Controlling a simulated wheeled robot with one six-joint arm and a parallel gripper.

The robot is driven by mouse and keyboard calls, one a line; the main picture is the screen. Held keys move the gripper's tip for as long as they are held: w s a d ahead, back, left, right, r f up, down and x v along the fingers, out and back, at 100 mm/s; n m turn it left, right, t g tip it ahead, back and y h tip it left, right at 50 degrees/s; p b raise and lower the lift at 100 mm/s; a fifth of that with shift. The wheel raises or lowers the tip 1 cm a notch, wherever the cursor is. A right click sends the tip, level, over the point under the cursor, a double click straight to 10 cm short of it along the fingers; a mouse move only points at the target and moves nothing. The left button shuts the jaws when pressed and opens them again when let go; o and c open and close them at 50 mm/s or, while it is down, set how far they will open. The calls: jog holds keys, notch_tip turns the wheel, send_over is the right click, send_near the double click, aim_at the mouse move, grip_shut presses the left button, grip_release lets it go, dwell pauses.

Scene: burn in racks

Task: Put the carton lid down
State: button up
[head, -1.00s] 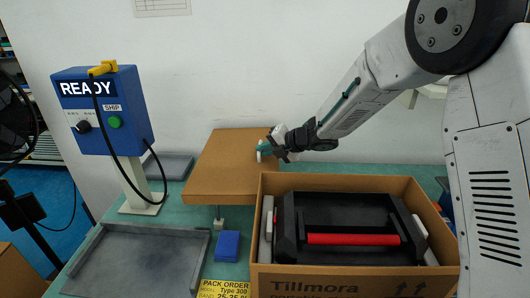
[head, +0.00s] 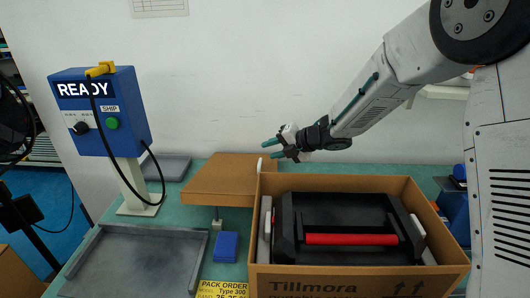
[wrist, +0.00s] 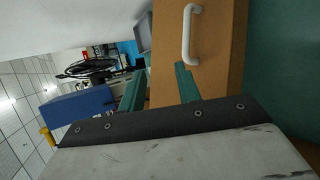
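The carton lid (head: 222,178) is a flat brown board. It lies behind and left of the open carton (head: 362,278), level or nearly so, above the green bench. Its white handle (wrist: 187,38) shows in the wrist view, just beyond the fingertips. My gripper (head: 271,148) is above the lid's right end, its two teal fingers apart with nothing between them. In the wrist view my gripper (wrist: 158,82) also shows spread fingers, clear of the handle. What bears the lid's far side is hidden.
The carton holds a black case with a red handle (head: 350,239). A grey tray (head: 135,262), a blue block (head: 226,247) and a yellow pack order label (head: 222,289) are in front. A blue control box (head: 100,112) on a post stands left. A small post (head: 217,224) stands under the lid's front edge.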

jog(key=v, duration=0.7)
jog(key=shift+d+r, duration=0.15)
jog(key=shift+d, duration=0.1)
jog(key=d+r+m+t+h, duration=0.5)
jog(key=d+r+m, duration=0.4)
jog(key=d, duration=0.1)
jog(key=s+d+r+m+g+h, duration=0.1)
jog(key=s+d+r+m+h, duration=0.2)
jog(key=s+d+m+h, duration=0.65)
jog(key=s+f+m+g+y, duration=0.2)
jog(key=s+m+g, duration=0.2)
jog(key=s, duration=1.1)
jog(key=s+f+m+g+y, duration=0.2)
jog(key=s+m, duration=0.8)
jog(key=s, duration=0.6)
jog(key=f+g, duration=0.1)
jog(key=g, duration=0.1)
jog(key=shift+g, duration=0.4)
jog(key=shift+a+m, duration=0.15)
jog(key=shift+m, duration=0.1)
jog(key=shift+c, duration=0.3)
